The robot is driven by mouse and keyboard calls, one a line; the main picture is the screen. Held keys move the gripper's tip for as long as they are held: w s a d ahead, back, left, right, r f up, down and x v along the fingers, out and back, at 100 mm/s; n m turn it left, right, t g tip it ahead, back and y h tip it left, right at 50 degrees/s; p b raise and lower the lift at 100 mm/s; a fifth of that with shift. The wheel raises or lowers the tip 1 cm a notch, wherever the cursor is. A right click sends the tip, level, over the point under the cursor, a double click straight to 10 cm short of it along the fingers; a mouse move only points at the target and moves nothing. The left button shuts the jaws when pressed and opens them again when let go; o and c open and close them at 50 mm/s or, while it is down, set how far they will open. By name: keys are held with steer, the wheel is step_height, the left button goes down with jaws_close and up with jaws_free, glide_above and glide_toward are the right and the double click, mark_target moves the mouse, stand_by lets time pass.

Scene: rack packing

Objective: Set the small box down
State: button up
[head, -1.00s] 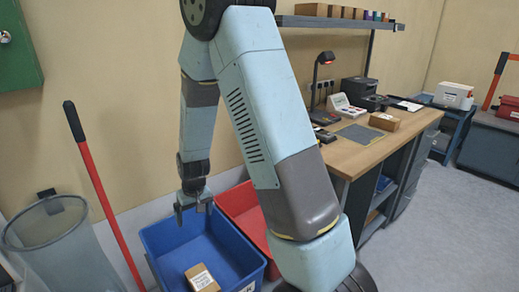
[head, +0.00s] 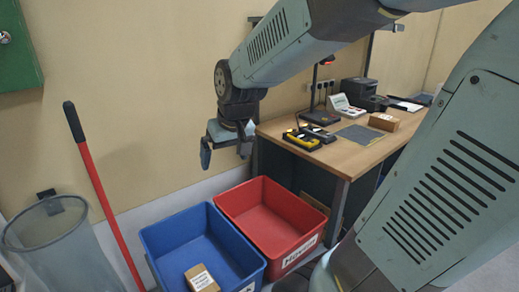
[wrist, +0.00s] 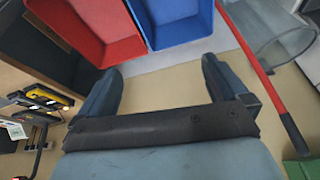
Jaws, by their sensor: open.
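A small brown cardboard box (head: 200,278) with a white label lies on the floor of the blue crate (head: 160,236), near its front edge. My gripper (head: 226,152) is open and empty, well above the crates, near the wall and the left end of the workbench. In the wrist view its two fingers stand wide apart with nothing between them (wrist: 160,66). The blue crate (wrist: 178,34) also shows at the top of the wrist view, but the small box does not show there.
A red crate (head: 312,240) stands right of the blue one. A wooden workbench (head: 345,158) holds another brown box (head: 384,122), a lamp and devices. A red pole (head: 98,185) and a mesh bin (head: 60,240) stand at left.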

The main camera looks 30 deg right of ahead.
steer(key=s+d+r, duration=0.1)
steer(key=s+r, duration=0.2)
steer(key=s, duration=0.2)
steer(key=s+d+r+t, duration=0.1)
steer(key=s+d+r, duration=0.1)
steer(key=s, duration=0.4)
steer(key=shift+s+d+r+m+h, duration=0.15)
steer(key=shift+s+r+m+h, duration=0.1)
steer(key=shift+r+m+h, duration=0.25)
